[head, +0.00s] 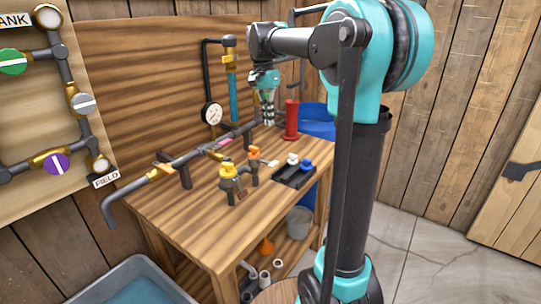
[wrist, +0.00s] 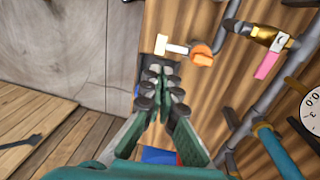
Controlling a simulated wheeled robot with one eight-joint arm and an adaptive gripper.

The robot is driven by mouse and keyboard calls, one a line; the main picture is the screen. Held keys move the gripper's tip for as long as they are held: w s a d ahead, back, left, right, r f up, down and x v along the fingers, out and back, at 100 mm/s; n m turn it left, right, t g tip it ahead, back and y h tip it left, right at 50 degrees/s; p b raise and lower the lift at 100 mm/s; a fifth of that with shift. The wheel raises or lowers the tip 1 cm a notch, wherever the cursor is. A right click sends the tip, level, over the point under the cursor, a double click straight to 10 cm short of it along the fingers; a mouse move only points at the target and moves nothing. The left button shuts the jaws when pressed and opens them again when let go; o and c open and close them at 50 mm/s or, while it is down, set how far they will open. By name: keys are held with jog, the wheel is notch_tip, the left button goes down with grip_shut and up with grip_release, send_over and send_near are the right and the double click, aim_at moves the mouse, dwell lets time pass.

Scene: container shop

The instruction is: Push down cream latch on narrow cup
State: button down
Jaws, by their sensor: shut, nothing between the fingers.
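A narrow upright dark cup (head: 255,172) with an orange top stands on the workbench. A cream latch (head: 272,163) sticks out to the right from its top. In the wrist view the orange top (wrist: 201,54) shows, with a pale bar leading left to the cream latch end (wrist: 161,44). My gripper (head: 269,123) is shut and empty, pointing down above the bench, well above the cup and latch. In the wrist view its fingertips (wrist: 160,70) lie just below the latch in the picture, apart from it. The fingers hide part of the bench.
A second dark cup with a yellow top (head: 229,171) stands at the left. A black tray (head: 293,176) with white and blue pieces is on the right. Pipework with a gauge (head: 212,113) runs behind. A red cylinder (head: 291,120) stands at the back right.

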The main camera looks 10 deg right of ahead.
aim_at(275, 164)
jog(key=f, duration=0.9)
jog(key=s+d+f, duration=0.1)
jog(key=f, duration=0.4)
jog(key=shift+s+d, duration=0.1)
jog(key=shift+s+d+f+t+y, duration=0.2)
jog(key=shift+f+t+y, duration=0.1)
jog(key=shift+t+y, duration=0.1)
dwell(0.4)
jog(key=shift+s+d+f+t+y, duration=0.25)
jog(key=shift+f+t+y, duration=0.3)
jog(key=shift+t+y, duration=0.15)
notch_tip(275, 164, down, 6)
jog(key=t+y, duration=0.5)
jog(key=shift+w+a+r+t+y, duration=0.15)
jog(key=shift+t+y, duration=0.15)
jog(key=shift+r, duration=0.2)
